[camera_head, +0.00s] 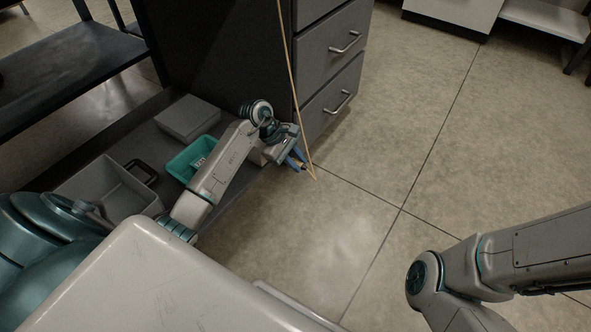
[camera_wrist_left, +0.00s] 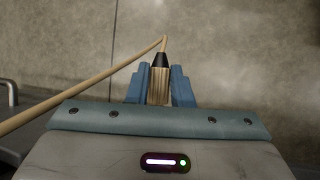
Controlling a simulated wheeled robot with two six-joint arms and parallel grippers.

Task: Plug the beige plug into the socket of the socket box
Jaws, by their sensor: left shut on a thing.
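My left gripper (camera_head: 297,160) is shut on the beige plug, which has a dark collar where its beige cord begins. In the left wrist view the plug (camera_wrist_left: 159,84) sits between the two blue fingers of my left gripper (camera_wrist_left: 160,88). The cord (camera_head: 289,60) runs from the plug up past the drawer cabinet to the top of the head view. In the wrist view the cord (camera_wrist_left: 85,85) bends at the top and runs down to the left. I cannot make out the socket box in either view. My right gripper is out of view; only part of my right arm shows.
A dark drawer cabinet (camera_head: 325,45) stands just behind my left gripper. A low dark shelf holds a teal bin (camera_head: 181,160), a grey open bin (camera_head: 120,187) and a grey box (camera_head: 187,118). The tiled floor (camera_head: 410,150) to the right is clear.

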